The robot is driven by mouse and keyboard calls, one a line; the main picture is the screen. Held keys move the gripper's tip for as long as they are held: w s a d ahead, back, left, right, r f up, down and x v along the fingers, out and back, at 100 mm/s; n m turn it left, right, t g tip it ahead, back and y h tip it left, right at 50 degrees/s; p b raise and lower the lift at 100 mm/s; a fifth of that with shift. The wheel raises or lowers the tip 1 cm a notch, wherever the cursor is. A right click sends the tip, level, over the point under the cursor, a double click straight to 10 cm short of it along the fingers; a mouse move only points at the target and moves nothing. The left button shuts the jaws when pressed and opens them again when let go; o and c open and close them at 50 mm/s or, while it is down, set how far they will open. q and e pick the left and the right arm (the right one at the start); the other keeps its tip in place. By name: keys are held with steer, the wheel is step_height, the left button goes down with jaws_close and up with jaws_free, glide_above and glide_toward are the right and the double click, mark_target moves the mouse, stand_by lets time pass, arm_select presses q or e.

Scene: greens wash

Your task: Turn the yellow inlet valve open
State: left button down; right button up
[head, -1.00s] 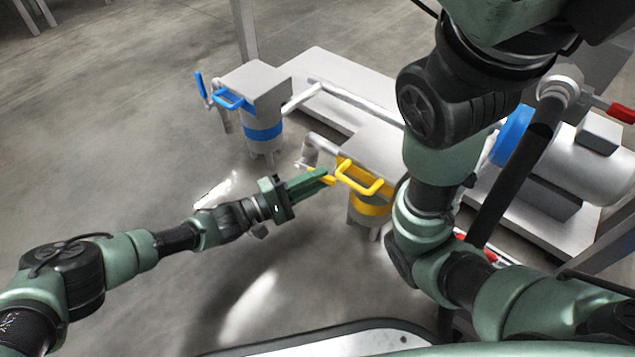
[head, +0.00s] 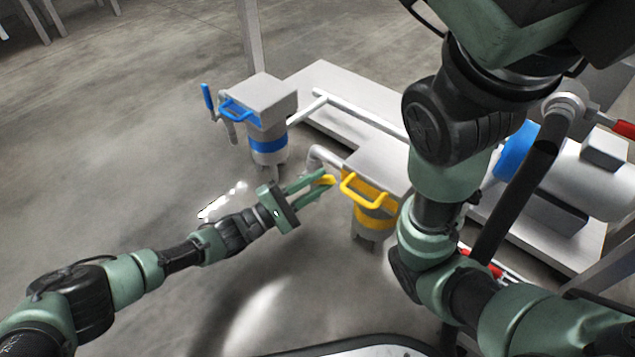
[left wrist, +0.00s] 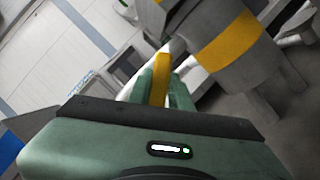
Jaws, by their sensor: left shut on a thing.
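The yellow inlet valve's lever (head: 328,179) shows at the tips of my left gripper (head: 312,187), just left of the yellow-banded strainer housing (head: 375,217). In the left wrist view the yellow lever (left wrist: 161,80) stands between the two green fingers of the left gripper (left wrist: 161,88), which is shut on it. The pipe and valve body behind the lever are mostly hidden by the fingers. My right arm fills the right of the head view, but its gripper is out of the picture.
A yellow handle (head: 362,190) sits on the housing close to my left fingers. A blue-banded housing (head: 267,145) with a blue lever (head: 207,97) stands behind. Open floor lies at left.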

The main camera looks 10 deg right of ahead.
arm_select(q)
steer(key=c, duration=1.3)
jaws_free()
steer(key=shift+s+a+p, duration=0.15)
steer(key=shift+a+p, duration=0.25)
steer(key=shift+a, duration=0.15)
steer(key=shift+p+v, duration=1.4)
steer(key=shift+v, duration=2.05)
steer(key=shift+f, duration=0.2)
